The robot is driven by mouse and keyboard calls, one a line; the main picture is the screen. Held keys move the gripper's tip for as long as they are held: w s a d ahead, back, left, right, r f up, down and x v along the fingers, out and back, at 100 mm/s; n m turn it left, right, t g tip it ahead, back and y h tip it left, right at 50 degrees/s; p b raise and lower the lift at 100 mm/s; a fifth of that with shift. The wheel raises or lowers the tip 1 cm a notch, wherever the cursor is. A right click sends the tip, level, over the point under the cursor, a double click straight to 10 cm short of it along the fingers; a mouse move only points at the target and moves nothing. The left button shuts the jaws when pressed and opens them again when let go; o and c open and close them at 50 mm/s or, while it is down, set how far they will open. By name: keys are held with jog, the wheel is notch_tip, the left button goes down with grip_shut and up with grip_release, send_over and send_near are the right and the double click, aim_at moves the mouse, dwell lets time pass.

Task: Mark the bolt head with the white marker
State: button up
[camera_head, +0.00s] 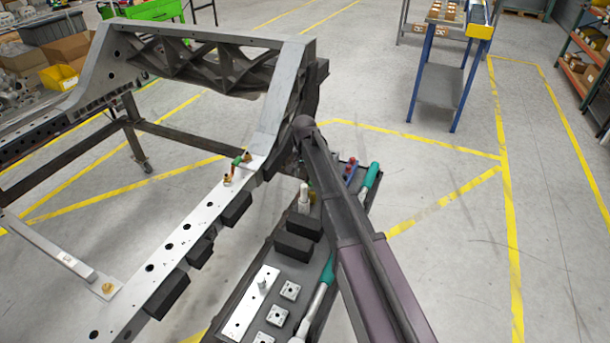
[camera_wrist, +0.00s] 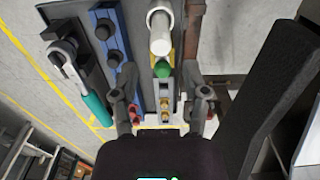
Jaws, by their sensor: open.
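The white marker (camera_head: 304,195) appears as an upright white cylinder on the dark tool tray in the head view. A white cylinder (camera_wrist: 160,35), seemingly this marker, shows large at the top of the wrist view. My gripper (camera_wrist: 163,105) is open, its two fingers apart with nothing clasped between them. The cylinder lies beyond the fingertips, roughly in line with the gap. Small brass bolts (camera_head: 228,178) stand on the light chassis rail (camera_head: 210,215); another brass bolt (camera_head: 107,288) is at lower left. Which bolt head the task means is unclear. My arm hides the gripper in the head view.
The tray (camera_head: 253,280) holds black blocks (camera_head: 297,246), square metal pieces (camera_head: 290,290) and teal-handled tools (camera_head: 371,174). In the wrist view a blue socket holder (camera_wrist: 112,45) and ratchet (camera_wrist: 65,58) lie left of the cylinder. Open floor extends to the right.

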aim_at(304, 186)
jog(key=shift+f+b, duration=2.95)
jog(key=shift+f, duration=0.45)
grip_shut()
jog(key=shift+r, duration=0.1)
jog(key=shift+r+p, duration=3.75)
jog(key=shift+p, duration=0.05)
